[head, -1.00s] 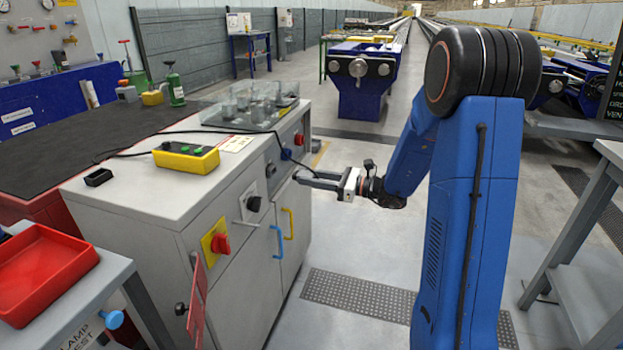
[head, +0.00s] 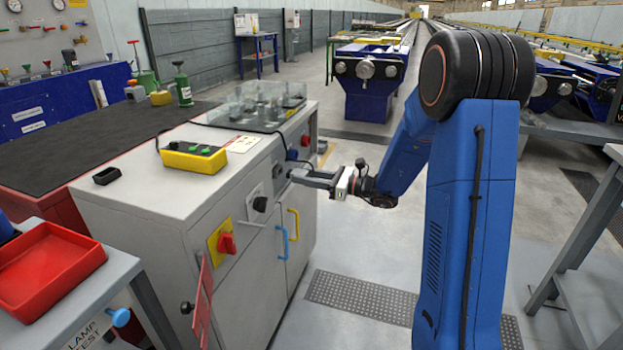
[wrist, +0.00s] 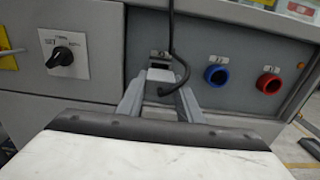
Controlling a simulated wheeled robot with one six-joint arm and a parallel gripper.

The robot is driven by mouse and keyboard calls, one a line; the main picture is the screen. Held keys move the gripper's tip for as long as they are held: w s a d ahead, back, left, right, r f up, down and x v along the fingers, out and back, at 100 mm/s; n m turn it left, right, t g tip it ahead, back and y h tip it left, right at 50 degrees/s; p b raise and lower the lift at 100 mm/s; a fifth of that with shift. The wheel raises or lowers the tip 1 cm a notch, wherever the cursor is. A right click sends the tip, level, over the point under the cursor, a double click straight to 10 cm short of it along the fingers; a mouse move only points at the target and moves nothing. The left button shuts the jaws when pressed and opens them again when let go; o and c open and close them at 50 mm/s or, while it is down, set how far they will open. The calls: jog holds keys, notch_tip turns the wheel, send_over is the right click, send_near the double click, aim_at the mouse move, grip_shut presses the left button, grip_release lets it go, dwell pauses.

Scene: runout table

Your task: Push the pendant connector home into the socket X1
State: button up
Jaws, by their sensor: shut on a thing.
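My gripper (wrist: 160,98) is at the front panel of the grey cabinet, its two grey fingers on either side of a small light-grey connector (wrist: 160,75). A black cable bends around the connector's right side and runs up. The connector's far end is against or very close to the panel at a small labelled fitting (wrist: 160,55), apparently socket X1; its label is unreadable. The connector hides most of it, so I cannot tell how deep it sits. In the head view my gripper (head: 298,178) reaches the panel from the right. The yellow pendant box (head: 195,158) lies on the cabinet top.
A blue round socket (wrist: 217,75) and a red one (wrist: 268,83) are right of the connector. A black rotary switch (wrist: 62,55) is to its left. Blue (head: 281,242) and yellow (head: 293,224) door handles stick out below.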

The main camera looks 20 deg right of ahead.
jog(key=shift+w+a, duration=0.4)
jog(key=shift+a, duration=0.15)
jog(key=shift+x, duration=1.4)
dwell(1.3)
jog(key=o, duration=1.1)
jog(key=shift+o, duration=0.2)
jog(key=shift+d, duration=0.1)
jog(key=v, duration=1.7)
jog(key=shift+s+r, duration=0.1)
jog(key=shift+s, duration=0.05)
